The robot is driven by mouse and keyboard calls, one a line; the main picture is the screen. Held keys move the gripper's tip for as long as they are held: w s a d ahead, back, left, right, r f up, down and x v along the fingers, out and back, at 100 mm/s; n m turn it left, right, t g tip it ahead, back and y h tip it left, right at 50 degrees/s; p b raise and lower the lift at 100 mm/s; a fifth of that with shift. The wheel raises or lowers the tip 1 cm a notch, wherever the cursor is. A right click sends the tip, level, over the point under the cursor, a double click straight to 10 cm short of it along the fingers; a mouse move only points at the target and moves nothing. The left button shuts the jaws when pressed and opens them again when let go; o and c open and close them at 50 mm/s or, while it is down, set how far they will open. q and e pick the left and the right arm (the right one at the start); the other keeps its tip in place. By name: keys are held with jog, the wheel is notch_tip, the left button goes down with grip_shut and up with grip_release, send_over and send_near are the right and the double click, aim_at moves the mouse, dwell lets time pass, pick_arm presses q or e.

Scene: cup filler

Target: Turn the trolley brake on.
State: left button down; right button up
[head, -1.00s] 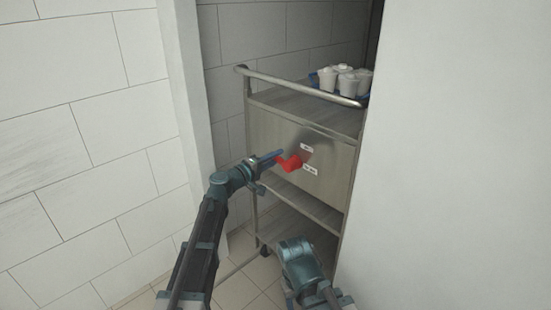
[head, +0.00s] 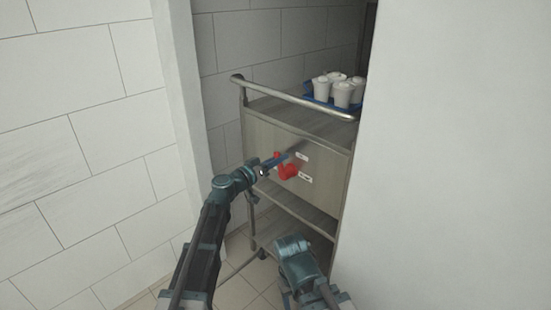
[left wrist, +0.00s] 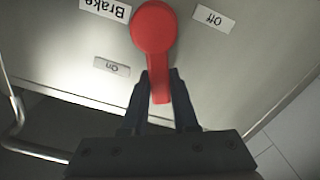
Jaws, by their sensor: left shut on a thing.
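The red brake lever (head: 290,172) is on the front panel of the grey trolley (head: 258,135). In the left wrist view its round hub (left wrist: 153,27) is at the top centre, and its handle points down the picture, between the "On" label (left wrist: 112,66) and the "Off" label (left wrist: 213,18), in line with neither. My left gripper (left wrist: 160,82) is shut on the handle, a finger on each side; in the head view the gripper (head: 271,162) partly hides it. My right arm shows at the bottom of the head view; its gripper cannot be seen.
White lidded cups (head: 342,92) stand on a blue tray on the trolley's top shelf. A metal push rail (head: 290,96) runs along the near top edge. Tiled wall (head: 80,140) is on the left, and a plain white wall (head: 450,160) closes off the right.

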pick_arm(q)
jog(key=shift+s+d+r+m, duration=0.1)
jog(key=shift+s+d+m, duration=0.2)
jog(key=shift+m, duration=0.55)
jog(key=shift+s+d+r+m, duration=0.1)
jog(key=shift+s+d+m, duration=0.2)
jog(key=shift+m, duration=0.5)
jog(key=shift+s+d+r+m, duration=0.1)
jog(key=shift+s+d+m, duration=0.2)
jog(key=shift+m, duration=0.55)
jog(key=c, duration=0.7)
grip_release()
jog(key=v, duration=1.4)
jog(key=shift+d, duration=0.15)
